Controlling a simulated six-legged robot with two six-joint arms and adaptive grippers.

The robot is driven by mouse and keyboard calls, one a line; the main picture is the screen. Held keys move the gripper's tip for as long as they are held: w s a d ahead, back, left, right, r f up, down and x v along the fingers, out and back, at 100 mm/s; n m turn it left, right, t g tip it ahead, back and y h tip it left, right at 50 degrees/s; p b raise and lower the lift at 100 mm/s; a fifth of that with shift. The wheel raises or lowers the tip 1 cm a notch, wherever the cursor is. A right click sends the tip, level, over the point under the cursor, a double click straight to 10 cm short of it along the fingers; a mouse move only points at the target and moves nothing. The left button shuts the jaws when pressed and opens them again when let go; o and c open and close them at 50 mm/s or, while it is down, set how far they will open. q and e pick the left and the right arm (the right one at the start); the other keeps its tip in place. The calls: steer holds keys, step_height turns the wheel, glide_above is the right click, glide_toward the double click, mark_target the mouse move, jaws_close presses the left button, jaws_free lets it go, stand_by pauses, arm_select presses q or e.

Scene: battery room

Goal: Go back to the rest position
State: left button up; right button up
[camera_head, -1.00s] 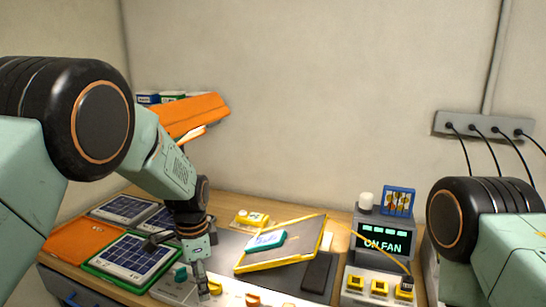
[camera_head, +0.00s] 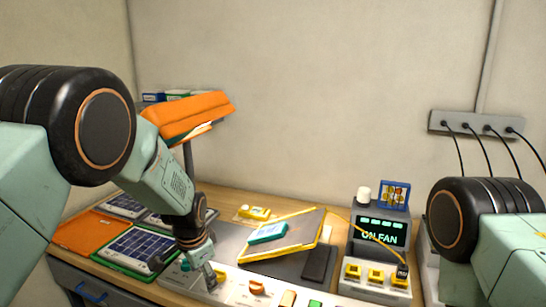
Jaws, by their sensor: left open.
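My left gripper (camera_head: 184,273) is open, pointing down over the left end of a pale control strip (camera_head: 232,287) at the bench's front. Its dark finger is close to the green-framed solar panel (camera_head: 137,247). Whether the fingers touch anything is unclear. I see nothing held between them. My left arm comes in from the left and partly covers the bench. My right arm shows at the right edge, but its gripper is out of the picture.
A yellow-edged board (camera_head: 293,238) lies tilted on a grey mat with a teal pack (camera_head: 268,233) on it. A display unit (camera_head: 379,238) reads "ON FAN", with yellow blocks in front. A wall socket strip (camera_head: 483,123) has cables.

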arm_select(q)
steer(key=s+a+f+n+t+b, duration=0.15)
steer(key=s+f+n+b, duration=0.25)
steer(key=s+f, duration=0.55)
steer(key=s+a+f+n+g+b, duration=0.1)
steer(key=s+a+f+n+b, duration=0.2)
steer(key=s+f, duration=0.65)
steer(key=s+f+n+g+b, duration=0.1)
steer(key=s+f+b, duration=0.4)
steer(key=s, duration=0.6)
steer(key=s+a+f+n+g+b, duration=0.1)
steer(key=s+f+g+b, duration=0.1)
steer(key=s+f+b, duration=0.3)
steer(key=s+f, duration=0.4)
steer(key=s, duration=0.2)
steer(key=shift+s+f+n, duration=0.3)
steer(key=shift+s+n, duration=0.1)
